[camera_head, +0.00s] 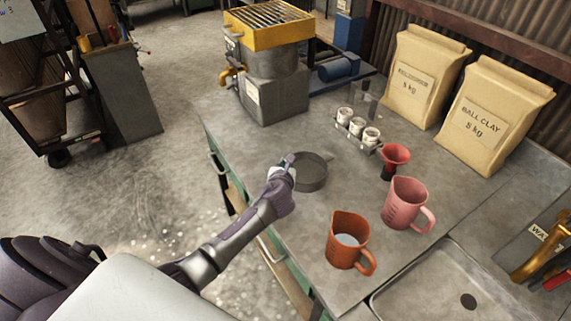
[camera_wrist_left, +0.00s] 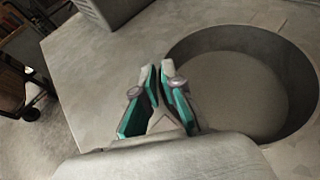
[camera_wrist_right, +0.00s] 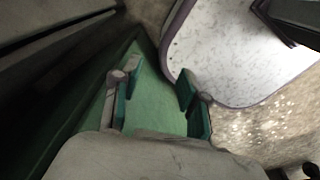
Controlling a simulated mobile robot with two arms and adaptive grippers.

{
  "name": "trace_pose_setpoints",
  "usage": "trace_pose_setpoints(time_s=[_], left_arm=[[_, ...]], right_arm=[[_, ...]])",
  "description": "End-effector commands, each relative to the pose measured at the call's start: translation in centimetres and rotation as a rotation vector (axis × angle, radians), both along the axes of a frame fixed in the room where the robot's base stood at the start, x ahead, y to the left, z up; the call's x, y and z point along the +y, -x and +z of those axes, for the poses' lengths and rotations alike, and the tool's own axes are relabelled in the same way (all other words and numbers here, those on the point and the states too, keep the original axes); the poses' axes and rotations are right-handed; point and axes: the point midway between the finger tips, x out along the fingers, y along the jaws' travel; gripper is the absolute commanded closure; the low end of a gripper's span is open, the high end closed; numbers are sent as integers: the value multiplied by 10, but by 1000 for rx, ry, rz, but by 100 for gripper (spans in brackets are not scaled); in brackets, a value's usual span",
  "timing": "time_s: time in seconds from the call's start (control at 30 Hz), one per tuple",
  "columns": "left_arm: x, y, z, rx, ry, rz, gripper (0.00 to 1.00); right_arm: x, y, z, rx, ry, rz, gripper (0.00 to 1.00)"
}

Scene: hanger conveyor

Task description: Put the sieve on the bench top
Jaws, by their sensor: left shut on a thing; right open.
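The sieve (camera_head: 309,185) is a round, dark grey, shallow pan-like ring. It is level at the left edge of the grey bench top (camera_head: 330,215), on it or very close above it; I cannot tell if it touches. My left gripper (camera_head: 289,163) is shut on the sieve's rim, on the side toward the bench's left edge. In the left wrist view the closed fingers (camera_wrist_left: 162,72) are at the rim of the sieve (camera_wrist_left: 299,62), and its inside looks empty. My right gripper (camera_wrist_right: 156,88) is open and empty beside a green surface, seen only in the right wrist view.
An orange jug (camera_head: 342,254), a pink jug (camera_head: 401,205) and a red funnel (camera_head: 395,156) stand right of the sieve. Small jars (camera_head: 357,127) in a rack stand behind. A yellow-topped machine (camera_head: 272,75) is at the far end. Clay bags (camera_head: 492,115) line the wall; a sink (camera_head: 450,285) is front right.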

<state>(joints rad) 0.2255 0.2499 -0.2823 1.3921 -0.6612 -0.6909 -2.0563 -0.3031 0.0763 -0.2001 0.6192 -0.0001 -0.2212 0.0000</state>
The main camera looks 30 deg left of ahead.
Motion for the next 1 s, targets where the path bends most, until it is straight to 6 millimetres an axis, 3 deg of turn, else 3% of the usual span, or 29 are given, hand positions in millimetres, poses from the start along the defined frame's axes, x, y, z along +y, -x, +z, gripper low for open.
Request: trace_pose_setpoints(time_s=[0.2, 0.3, 0.4, 0.73, 1.0], left_arm=[[0, 0, -2, -1, 0, -1, 100], [0, 0, -2, 0, 0, 0, 79], [0, 0, -2, 0, 0, 0, 68], [0, 0, 3, -1, 0, 0, 68], [-16, 40, 18, -1, 0, -3, 68]], right_arm=[[0, -2, -1, -4, 0, 0, 56], [0, -3, -1, -4, 0, 0, 56], [0, -3, -1, -5, 0, 0, 56], [-3, -3, 2, -6, 3, 1, 56], [-4, -4, 3, -6, 5, 2, 56]])
